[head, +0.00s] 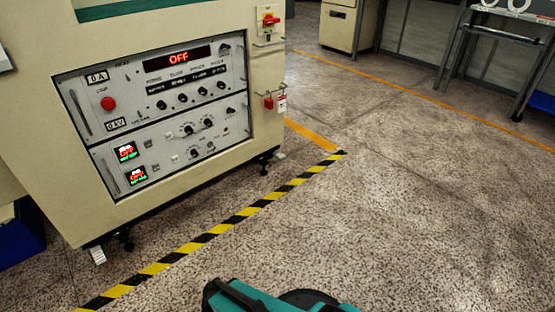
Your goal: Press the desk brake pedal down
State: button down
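The cream control desk (225,100) stands at the left, with a grey panel and a red OFF display on its slanted face. A small pale ribbed piece (97,255) sticks out low at its near left corner, close to the floor. A similar pale piece (280,155) shows low at its right corner. Either looks like a pedal; I cannot tell which is the brake pedal or how far it is pressed. My gripper is not in view. Teal and black parts at the bottom edge look like my own body.
Yellow-black floor tape (215,231) runs along the front of the desk. A red padlock (268,103) with a tag hangs on the desk's right side. A metal cart (495,35) stands at the back right. The speckled floor (420,220) at centre and right is clear.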

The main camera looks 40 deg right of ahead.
aim_at(280, 156)
jog(key=z, duration=0.1)
jog(key=i, duration=0.9)
